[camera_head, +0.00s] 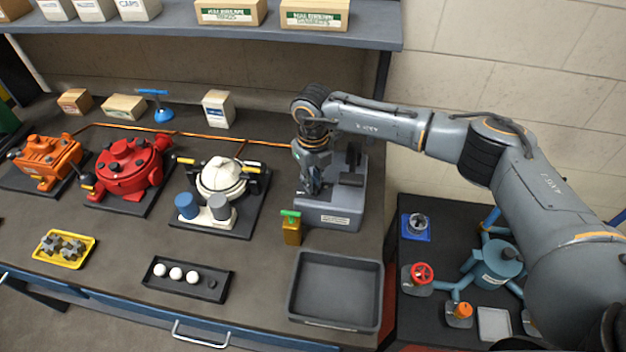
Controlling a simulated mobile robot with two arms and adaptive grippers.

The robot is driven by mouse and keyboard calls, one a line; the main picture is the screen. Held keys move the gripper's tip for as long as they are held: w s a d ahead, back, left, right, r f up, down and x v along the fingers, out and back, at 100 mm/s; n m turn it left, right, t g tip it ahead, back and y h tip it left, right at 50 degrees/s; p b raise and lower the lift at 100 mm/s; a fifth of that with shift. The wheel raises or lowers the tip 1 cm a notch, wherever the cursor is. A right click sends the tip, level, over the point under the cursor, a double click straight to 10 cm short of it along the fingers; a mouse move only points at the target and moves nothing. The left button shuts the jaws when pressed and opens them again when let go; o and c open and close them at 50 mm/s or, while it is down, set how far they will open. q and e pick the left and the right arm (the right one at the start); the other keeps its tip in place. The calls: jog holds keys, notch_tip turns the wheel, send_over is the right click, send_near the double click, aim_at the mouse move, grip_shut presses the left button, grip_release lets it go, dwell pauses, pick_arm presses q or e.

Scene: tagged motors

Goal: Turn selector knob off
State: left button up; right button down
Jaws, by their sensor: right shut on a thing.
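A grey box (333,217) with a black handle-like part (352,178) and a label on its front stands at the right end of the bench. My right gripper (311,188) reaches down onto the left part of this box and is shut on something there. That thing is the selector knob as far as I can judge; the fingers hide it, and its turned position cannot be seen. My left gripper is not in view.
An empty grey tray (335,290) lies nearer. A white motor (222,178) and a red motor (128,168) stand to the left. A shelf (270,33) hangs above the back.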

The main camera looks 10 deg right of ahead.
jog(key=shift+f+n+b, duration=0.2)
jog(key=shift+n+b, duration=0.2)
jog(key=shift+b, duration=0.25)
jog(key=n+b, duration=0.5)
jog(key=b, duration=0.2)
jog(key=shift+a+b, duration=0.1)
jog(key=shift+b, duration=0.3)
jog(key=shift+s+r+n+b, duration=0.1)
jog(key=shift+r+n+b, duration=0.1)
jog(key=shift+n+b, duration=1.3)
jog(key=c, duration=1.4)
grip_release()
